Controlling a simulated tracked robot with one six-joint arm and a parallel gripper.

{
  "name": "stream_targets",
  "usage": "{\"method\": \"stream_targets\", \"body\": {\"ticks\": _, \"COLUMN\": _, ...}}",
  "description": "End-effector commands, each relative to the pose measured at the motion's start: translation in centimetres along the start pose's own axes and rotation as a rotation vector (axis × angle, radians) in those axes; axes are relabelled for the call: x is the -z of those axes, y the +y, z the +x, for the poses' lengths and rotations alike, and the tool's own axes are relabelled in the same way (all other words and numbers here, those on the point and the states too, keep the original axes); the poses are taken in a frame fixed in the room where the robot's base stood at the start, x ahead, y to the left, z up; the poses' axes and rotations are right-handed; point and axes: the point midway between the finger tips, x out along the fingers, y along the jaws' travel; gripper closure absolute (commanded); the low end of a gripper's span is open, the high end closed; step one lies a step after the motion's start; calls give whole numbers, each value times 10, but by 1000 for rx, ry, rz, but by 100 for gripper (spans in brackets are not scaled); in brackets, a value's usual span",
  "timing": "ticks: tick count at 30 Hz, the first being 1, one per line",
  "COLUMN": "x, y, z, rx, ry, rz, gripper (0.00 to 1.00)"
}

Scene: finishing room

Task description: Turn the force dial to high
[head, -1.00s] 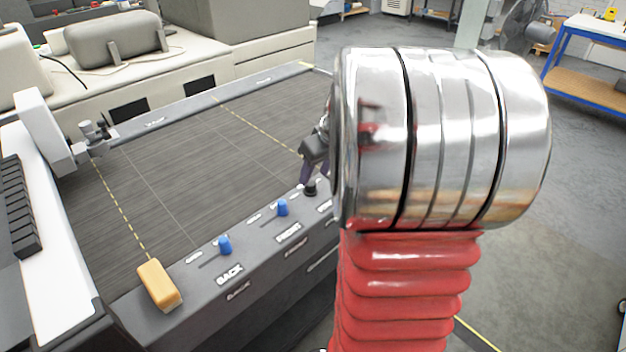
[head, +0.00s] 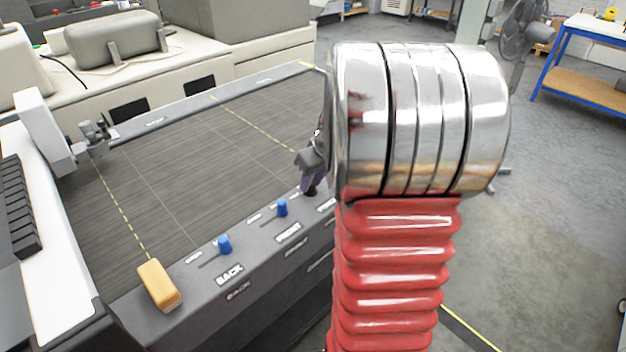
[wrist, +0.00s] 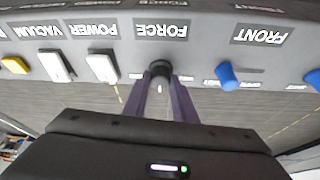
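The force dial (wrist: 160,68) is a small black knob below the FORCE label in the wrist view, where the lettering is upside down. In the head view the dial (head: 311,192) is at the panel's edge beside my arm, partly hidden. My gripper (wrist: 161,80) has two purple fingers, one on each side of the dial, their tips closed against it. In the head view my gripper (head: 308,184) comes down on the dial from above. The dial's pointer cannot be made out, and the small marks beside it are too blurred to read.
Blue sliders, BACK (head: 224,245) and FRONT (head: 282,207), stand along the panel. Two white switches, POWER (wrist: 103,67) and VACUUM (wrist: 57,66), are beside the dial. A yellow block (head: 160,285) sits at the panel's left end. The dark cutting bed (head: 180,180) is clear.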

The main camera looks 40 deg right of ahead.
Motion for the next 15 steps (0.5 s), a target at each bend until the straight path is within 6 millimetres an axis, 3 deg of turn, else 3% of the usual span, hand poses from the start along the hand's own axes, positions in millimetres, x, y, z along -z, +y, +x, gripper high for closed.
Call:
{"method": "stream_targets", "body": {"ticks": 8, "x": 0, "y": 0, "z": 0, "rx": 0, "ry": 0, "rz": 0, "gripper": 98}}
{"method": "stream_targets", "body": {"ticks": 15, "x": 0, "y": 2, "z": 0, "rx": 1, "ry": 1, "rz": -10, "gripper": 98}}
